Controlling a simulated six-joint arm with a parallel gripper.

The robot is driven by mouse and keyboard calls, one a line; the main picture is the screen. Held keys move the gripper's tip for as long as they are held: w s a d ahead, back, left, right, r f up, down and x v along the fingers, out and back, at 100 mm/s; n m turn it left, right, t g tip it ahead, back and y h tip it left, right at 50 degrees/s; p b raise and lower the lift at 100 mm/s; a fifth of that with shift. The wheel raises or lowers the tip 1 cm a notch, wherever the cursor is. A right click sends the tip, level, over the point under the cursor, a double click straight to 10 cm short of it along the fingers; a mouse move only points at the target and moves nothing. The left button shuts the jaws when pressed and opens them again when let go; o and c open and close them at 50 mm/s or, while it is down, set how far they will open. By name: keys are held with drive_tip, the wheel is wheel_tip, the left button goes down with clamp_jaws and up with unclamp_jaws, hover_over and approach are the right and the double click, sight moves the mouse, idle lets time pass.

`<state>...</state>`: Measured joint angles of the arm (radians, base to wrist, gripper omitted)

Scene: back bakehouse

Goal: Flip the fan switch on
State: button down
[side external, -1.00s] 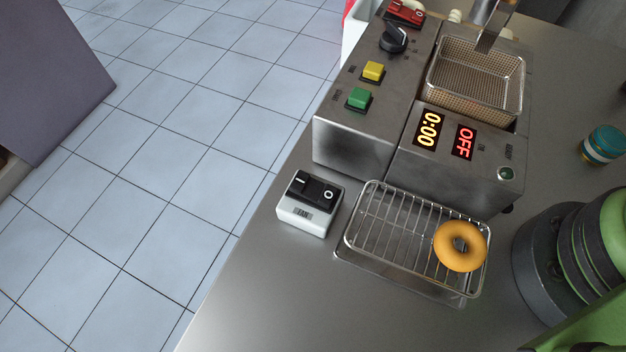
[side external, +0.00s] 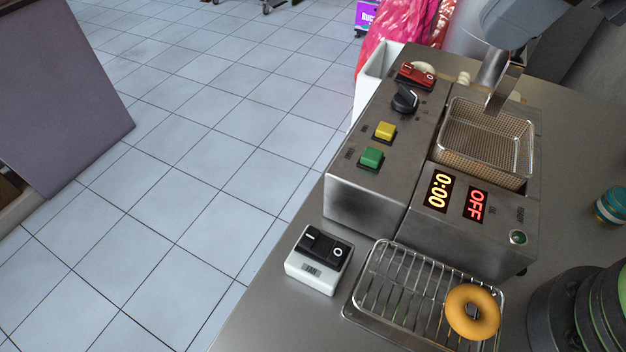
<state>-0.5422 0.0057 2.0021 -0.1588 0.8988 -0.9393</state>
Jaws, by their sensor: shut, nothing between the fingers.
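Right of the switch is a wire rack (side external: 390,290) with a doughnut (side external: 472,311). Behind stands the fryer (side external: 360,205) with yellow (side external: 385,130) and green (side external: 371,157) buttons, displays reading 0:00 and OFF, and a basket (side external: 487,140). The counter's left edge drops to tiled floor.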

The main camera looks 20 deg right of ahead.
drive_tip(key=a+f+n+g, duration=0.1)
drive_tip(key=a+f+n, duration=0.3)
drive_tip(key=a+n, duration=0.2)
drive_tip(key=n+h, duration=0.1)
drive_tip(key=n, duration=0.6)
hover_over(308, 235)
drive_tip(key=s+d, duration=0.2)
drive_tip(key=shift+g, duration=0.4)
wheel_tip(308, 235, down, 6)
drive_tip(key=shift+r, duration=0.2)
drive_tip(key=shift+f, duration=0.15)
drive_tip(key=f, duration=0.4)
drive_tip(key=w+a+f, duration=0.1)
drive_tip(key=f, duration=0.8)
drive_tip(key=shift+w+a+f, duration=0.25)
drive_tip(key=shift+w, duration=0.1)
drive_tip(key=shift+f, duration=0.1)
drive_tip(key=shift+w+a+f, duration=0.1)
drive_tip(key=shift+a+f, duration=0.05)
drive_tip(key=shift+f, duration=0.1)
drive_tip(key=shift+s+d+r, duration=0.4)
drive_tip(key=shift+s+d, duration=0.15)
